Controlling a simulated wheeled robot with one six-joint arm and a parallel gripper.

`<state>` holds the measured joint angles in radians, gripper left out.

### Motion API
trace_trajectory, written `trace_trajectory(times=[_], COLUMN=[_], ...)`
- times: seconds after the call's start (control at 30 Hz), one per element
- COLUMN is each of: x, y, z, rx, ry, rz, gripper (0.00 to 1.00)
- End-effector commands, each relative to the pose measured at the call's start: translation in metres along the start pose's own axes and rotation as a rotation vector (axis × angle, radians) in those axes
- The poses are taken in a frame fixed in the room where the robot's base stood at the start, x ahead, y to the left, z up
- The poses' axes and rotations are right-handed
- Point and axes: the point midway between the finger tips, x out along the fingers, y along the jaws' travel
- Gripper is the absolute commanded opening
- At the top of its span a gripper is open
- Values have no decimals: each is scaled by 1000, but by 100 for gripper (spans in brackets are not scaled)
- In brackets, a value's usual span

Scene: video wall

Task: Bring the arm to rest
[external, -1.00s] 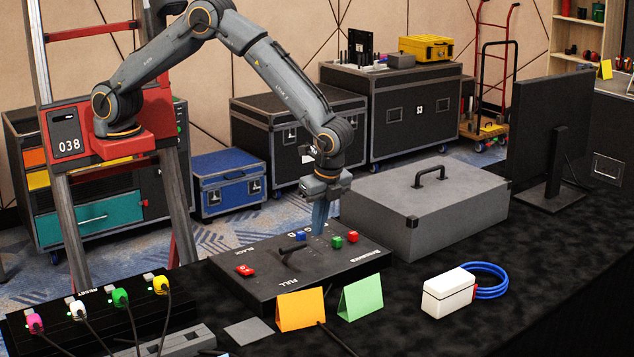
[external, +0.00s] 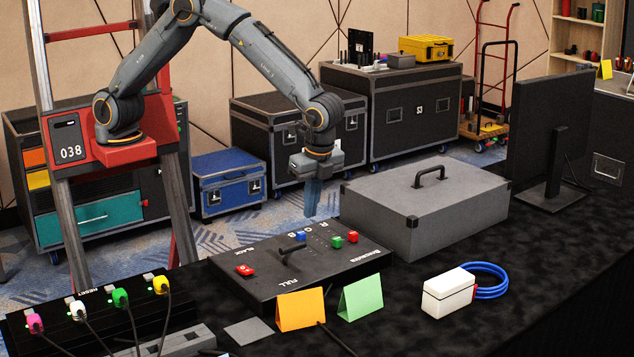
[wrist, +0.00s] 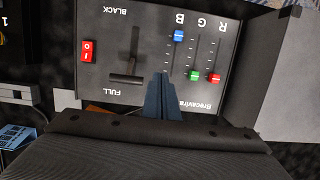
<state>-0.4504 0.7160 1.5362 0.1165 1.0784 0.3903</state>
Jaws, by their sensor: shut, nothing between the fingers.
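My gripper (external: 312,197) points down with its blue fingers together, empty, in the air above the far edge of the black control panel (external: 265,293). In the wrist view the shut fingers (wrist: 164,85) show at the bottom middle, in front of the panel (wrist: 150,30). The panel carries a red switch (wrist: 88,51), a black lever (wrist: 127,78), and blue (wrist: 179,36), green (wrist: 194,76) and red (wrist: 215,79) slider knobs. The fingers appear clear of all of them.
A grey case with a handle (external: 430,209) stands right of the panel. Orange (external: 300,309) and green (external: 360,298) cards stand in front. A white box (external: 448,293) with blue cable, a monitor (external: 548,130) and a row of plugs (external: 120,298) are on the table.

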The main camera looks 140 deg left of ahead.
Motion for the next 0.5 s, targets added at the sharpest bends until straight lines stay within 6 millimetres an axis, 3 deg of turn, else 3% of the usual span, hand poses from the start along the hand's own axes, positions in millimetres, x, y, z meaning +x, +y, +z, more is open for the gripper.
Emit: trace_trajectory(times=[0.03,0.27,0.5], x=[-6,-15,-2], y=[24,140,238], z=[5,51,132], rx=[10,13,6], ry=[17,116,219], rz=[-6,-19,-9], gripper=[0,0,0])
